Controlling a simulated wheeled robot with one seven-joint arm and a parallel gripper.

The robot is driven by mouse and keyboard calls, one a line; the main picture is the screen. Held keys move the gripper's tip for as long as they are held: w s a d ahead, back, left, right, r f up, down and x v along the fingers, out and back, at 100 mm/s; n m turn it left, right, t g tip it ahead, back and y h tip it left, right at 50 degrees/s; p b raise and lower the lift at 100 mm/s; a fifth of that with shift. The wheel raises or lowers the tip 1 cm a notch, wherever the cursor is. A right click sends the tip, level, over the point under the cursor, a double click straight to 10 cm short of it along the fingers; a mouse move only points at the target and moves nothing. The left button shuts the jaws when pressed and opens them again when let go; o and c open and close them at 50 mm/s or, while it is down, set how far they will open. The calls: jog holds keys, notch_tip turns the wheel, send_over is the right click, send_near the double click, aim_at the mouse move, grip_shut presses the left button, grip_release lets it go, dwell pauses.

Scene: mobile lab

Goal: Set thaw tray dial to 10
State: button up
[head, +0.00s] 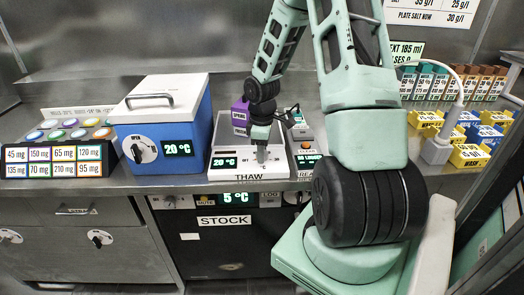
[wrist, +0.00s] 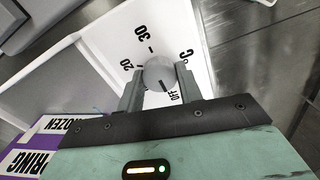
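The thaw tray (head: 250,176) is a white box on the counter, with a front panel marked THAW and a small display reading 20 °C. Its round grey dial (wrist: 160,73) shows in the wrist view, with marks OFF, 20 and 30 around it. The dial's dark pointer line is turned toward OFF. No mark for 10 shows; the left finger covers the dial face between 20 and OFF. My gripper (wrist: 160,82) has one finger on each side of the dial, and both fingertips appear to touch it. In the head view my gripper (head: 261,142) reaches down to the tray's front panel.
A blue box (head: 150,165) with a white lid and its own dial stands left of the tray. A device with an orange button (head: 305,145) stands close on the right. Yellow and blue bins (head: 470,155) are farther right.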

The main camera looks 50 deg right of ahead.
jog(key=shift+m, duration=0.3)
jog(key=m+p, duration=0.1)
jog(key=m, duration=0.4)
jog(key=shift+r+p, duration=0.1)
jog(key=shift+p, duration=0.25)
jog(key=m+p, duration=0.1)
jog(key=m, duration=0.5)
jog(key=shift+w, duration=0.1)
dwell(0.4)
jog(key=o, duration=1)
notch_tip(320, 180, up, 17)
jog(key=shift+r, duration=0.15)
